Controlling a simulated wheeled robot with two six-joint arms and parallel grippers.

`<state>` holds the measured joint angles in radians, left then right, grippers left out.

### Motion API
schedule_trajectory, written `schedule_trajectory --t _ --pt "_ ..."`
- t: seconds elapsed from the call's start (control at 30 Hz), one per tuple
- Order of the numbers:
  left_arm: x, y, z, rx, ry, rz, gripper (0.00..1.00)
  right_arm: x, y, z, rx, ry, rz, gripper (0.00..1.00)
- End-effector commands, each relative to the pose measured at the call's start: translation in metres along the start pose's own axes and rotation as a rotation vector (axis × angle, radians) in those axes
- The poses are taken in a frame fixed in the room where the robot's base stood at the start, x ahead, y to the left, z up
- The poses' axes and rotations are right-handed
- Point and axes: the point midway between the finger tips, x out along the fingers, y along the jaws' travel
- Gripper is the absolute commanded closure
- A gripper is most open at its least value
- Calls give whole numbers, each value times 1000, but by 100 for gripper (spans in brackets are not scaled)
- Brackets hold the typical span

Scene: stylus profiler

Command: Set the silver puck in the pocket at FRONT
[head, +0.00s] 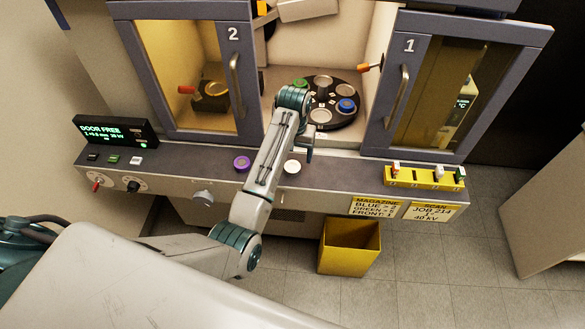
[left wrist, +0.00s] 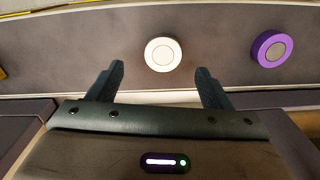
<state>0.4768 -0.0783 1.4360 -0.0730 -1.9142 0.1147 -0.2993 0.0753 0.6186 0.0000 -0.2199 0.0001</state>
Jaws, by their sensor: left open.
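A pale, whitish-silver puck (head: 292,167) lies on the dark front ledge, and no other loose puck there looks silver. It shows in the left wrist view (left wrist: 163,54), just beyond my fingertips and centred between them. My left gripper (head: 309,150) is open and empty above the ledge, partly hidden by my arm in the head view. The black round magazine (head: 333,122) sits in the open chamber. It holds a green puck (head: 300,84) and a blue puck (head: 346,105). Its near pocket (head: 320,115) looks pale and without a coloured puck. My right gripper is not in view.
A purple puck (head: 241,164) lies left of the pale one. Door 2 (head: 233,75) and door 1 (head: 403,85) flank the chamber opening. A yellow rack (head: 425,178) stands on the ledge at right. A yellow bin (head: 349,248) stands on the floor.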

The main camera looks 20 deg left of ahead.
Motion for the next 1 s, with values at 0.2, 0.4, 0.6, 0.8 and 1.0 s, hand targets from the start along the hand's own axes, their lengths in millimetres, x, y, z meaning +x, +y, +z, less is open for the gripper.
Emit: schedule_trajectory --t 0.2,0.4,0.6,0.8,1.0 --pt "14 -2 0 -1 -5 -2 28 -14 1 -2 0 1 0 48" --pt "44 -5 -2 -1 -3 -2 28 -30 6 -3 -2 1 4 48" --pt "58 -4 -2 -1 1 -1 28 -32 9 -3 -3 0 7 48" --pt "58 -4 -2 -1 1 -1 34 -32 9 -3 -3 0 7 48" --pt "58 -4 -2 -1 1 -1 73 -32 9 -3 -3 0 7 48"
